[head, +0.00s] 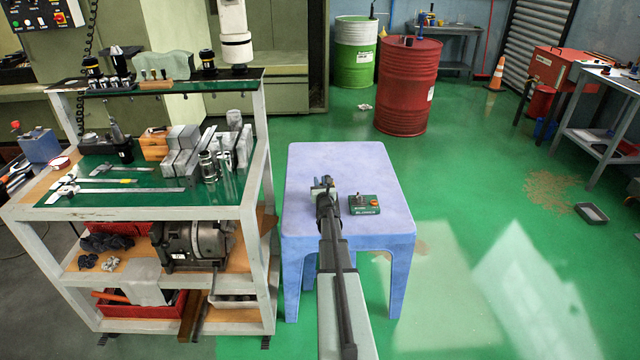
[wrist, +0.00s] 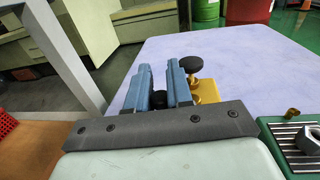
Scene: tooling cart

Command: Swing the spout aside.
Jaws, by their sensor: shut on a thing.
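A brass-yellow fitting (wrist: 207,91) with a black knob (wrist: 191,64) on top stands on the blue-lilac table, just right of my fingers in the wrist view. My gripper (wrist: 159,84) has its two blue fingers shut around a dark rounded piece (wrist: 158,98), which I take for the spout. The right finger hides where this piece meets the brass fitting. In the head view my gripper (head: 324,188) is low over the middle of the table, and my arm and fingers cover most of the fitting.
A green block (head: 364,204) with a metal part and an orange piece lies on the table (head: 350,160) right of my gripper; it also shows in the wrist view (wrist: 284,125). A loaded tooling cart (head: 130,213) stands close on the left. The table's far part is clear.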

